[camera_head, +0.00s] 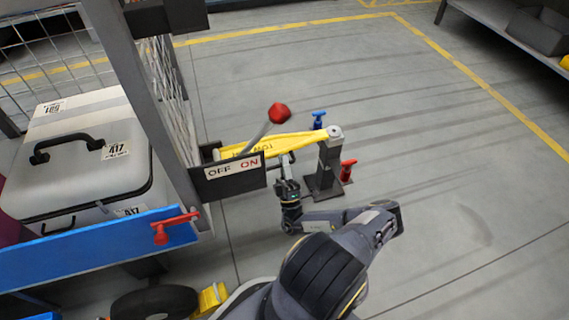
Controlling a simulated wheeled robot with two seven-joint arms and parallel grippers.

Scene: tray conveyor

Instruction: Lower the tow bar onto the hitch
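The yellow tow bar (265,148), lettered "TOW", runs from the cart at the left to the top of a grey hitch post (328,160). Its narrow far end meets or overlaps the round pale top of the post. I cannot tell whether it rests on the hitch or is slightly above it. My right gripper (286,163) is at the near, lower side of the bar, around its middle. Its fingertips are small and partly hidden against the bar, so their opening and any hold are unclear. My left gripper is not in view.
A red-knobbed lever (279,113) rises behind an "OFF ON" plate (234,173). A blue handle (319,119) and a red handle (348,168) stand near the post. The cart carries a grey case (75,180) and a red latch (172,228). Floor to the right is clear.

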